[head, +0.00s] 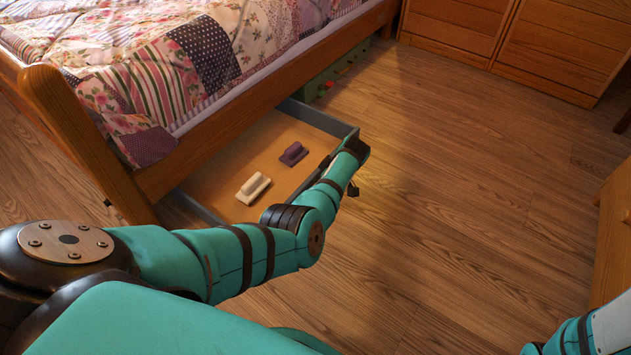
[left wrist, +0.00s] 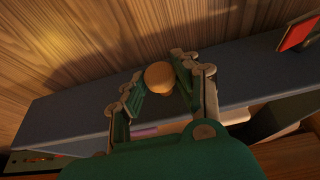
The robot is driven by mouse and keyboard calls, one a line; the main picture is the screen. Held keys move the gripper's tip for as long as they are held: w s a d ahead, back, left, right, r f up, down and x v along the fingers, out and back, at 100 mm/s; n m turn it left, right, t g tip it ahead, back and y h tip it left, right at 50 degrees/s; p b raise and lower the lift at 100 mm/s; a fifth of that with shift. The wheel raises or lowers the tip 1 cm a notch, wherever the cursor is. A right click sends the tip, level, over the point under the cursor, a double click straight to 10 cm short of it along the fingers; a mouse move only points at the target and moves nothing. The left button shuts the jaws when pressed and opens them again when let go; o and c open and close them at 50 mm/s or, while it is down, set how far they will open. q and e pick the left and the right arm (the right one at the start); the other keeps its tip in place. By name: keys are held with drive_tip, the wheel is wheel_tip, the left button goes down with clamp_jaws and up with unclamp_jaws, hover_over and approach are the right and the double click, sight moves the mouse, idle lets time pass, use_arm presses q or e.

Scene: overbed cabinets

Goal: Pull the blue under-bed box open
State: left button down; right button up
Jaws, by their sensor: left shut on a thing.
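The blue-grey under-bed box (head: 318,118) is pulled part way out from under the bed, and its open top shows a tan bottom. Its front panel also shows in the left wrist view (left wrist: 65,113), with a round wooden knob (left wrist: 158,76). My left gripper (left wrist: 159,69) is shut on this knob, one finger on each side. In the head view my left gripper (head: 350,168) is at the box's front panel, and the arm hides part of the box and the knob. My right arm shows at the bottom right corner; its gripper is out of view.
A cream object (head: 253,188) and a purple object (head: 293,154) lie in the box. A green box (head: 332,78) stands under the bed behind it. The bed post (head: 70,130) is at left. Floor (head: 440,200) in front is clear; wooden cabinets (head: 550,50) stand beyond.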

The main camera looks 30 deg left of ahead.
use_arm(q)
drive_tip(key=shift+s+d, duration=0.2)
drive_tip(key=shift+d, duration=1.05)
drive_tip(key=c, duration=1)
unclamp_jaws()
drive_tip(key=shift+o, duration=0.2)
drive_tip(key=v, duration=1.2)
drive_tip(key=shift+w+a, duration=0.1)
